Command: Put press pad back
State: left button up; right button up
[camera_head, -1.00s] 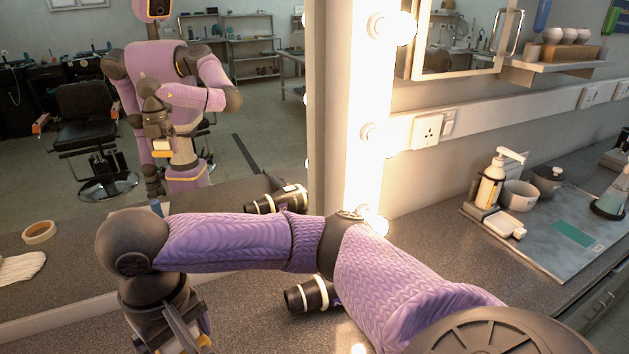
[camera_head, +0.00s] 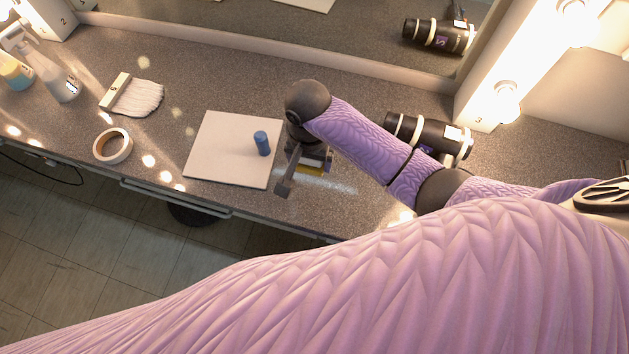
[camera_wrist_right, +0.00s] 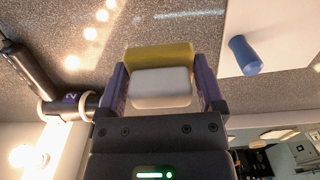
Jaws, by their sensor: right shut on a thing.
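The press pad looks like a small block with a white face and a yellow face. In the right wrist view the pad (camera_wrist_right: 160,88) sits between the two purple-grey fingers of my right gripper (camera_wrist_right: 163,92), which is shut on it. In the head view the right gripper (camera_head: 306,172) is over the counter, just right of a white board (camera_head: 222,165). Only a yellow strip of the pad (camera_head: 310,169) shows there, above the counter near its front edge. My left gripper is not in view.
A blue cylinder (camera_head: 262,143) is on the white board, close to my right gripper. A black hair dryer (camera_head: 428,135) lies behind my forearm. Bulbs line the right mirror frame.

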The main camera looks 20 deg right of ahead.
aim_at(311, 190)
jog(key=f+b, duration=0.1)
jog(key=f, duration=0.2)
jog(key=f+b, duration=0.2)
jog(key=f, duration=0.2)
jog(key=f+b, duration=0.2)
jog(key=f, duration=0.2)
jog(key=shift+s+f, duration=0.1)
jog(key=shift+s, duration=0.3)
jog(key=o, duration=0.8)
notch_tip(311, 190, up, 12)
jog(key=p, duration=0.5)
jog(key=shift+r+p, duration=0.25)
jog(key=shift+p, duration=0.15)
